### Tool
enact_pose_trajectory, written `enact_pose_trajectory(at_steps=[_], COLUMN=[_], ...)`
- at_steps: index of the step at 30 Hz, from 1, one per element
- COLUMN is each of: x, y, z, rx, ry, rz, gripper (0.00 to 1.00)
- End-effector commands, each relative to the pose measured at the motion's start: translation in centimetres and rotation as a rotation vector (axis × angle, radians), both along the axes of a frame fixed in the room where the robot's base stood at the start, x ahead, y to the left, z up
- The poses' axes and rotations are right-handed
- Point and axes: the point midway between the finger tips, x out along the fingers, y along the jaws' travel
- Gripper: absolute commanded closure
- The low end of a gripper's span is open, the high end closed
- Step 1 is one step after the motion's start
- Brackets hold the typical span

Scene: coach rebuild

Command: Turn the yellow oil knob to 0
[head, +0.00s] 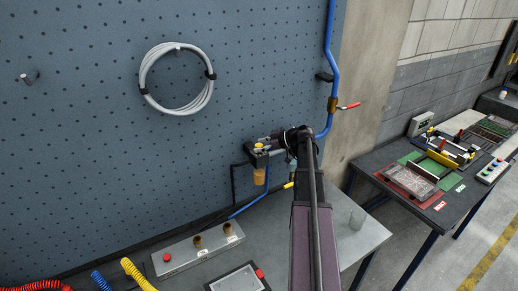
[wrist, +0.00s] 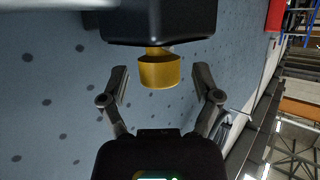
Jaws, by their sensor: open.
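The yellow oil knob (wrist: 158,74) shows in the wrist view as a short golden cylinder on a narrower neck under a dark block (wrist: 160,20). My gripper (wrist: 159,82) is open, one finger on each side of the knob, with a visible gap to both. In the head view a small yellow knob (head: 259,145) sits on the dark unit at the pegboard, with an amber bowl (head: 259,176) below. My gripper (head: 275,142) is beside this unit, partly hidden by my arm. Scale marks on the knob are not readable.
A grey pegboard (head: 100,100) stands behind the unit, with a coiled grey hose (head: 178,78). A blue pipe (head: 330,50) with a red-handled valve (head: 349,106) is at right.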

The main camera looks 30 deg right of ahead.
Motion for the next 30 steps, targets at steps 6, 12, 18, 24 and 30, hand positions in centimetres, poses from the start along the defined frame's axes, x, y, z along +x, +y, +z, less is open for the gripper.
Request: enact_pose_trajectory(at_steps=[6,12,18,24,30], x=[0.22,0.21,0.20,0.19,0.11], y=[0.20,0.19,0.18,0.19,0.26], z=[-0.11,-0.11,-0.10,-0.11,-0.12], rx=[0.000,0.000,0.000,0.000,0.000], ry=[0.000,0.000,0.000,0.000,0.000], rz=[0.000,0.000,0.000,-0.001,-0.022], gripper=[0.19,0.28,0.87,1.00,1.00])
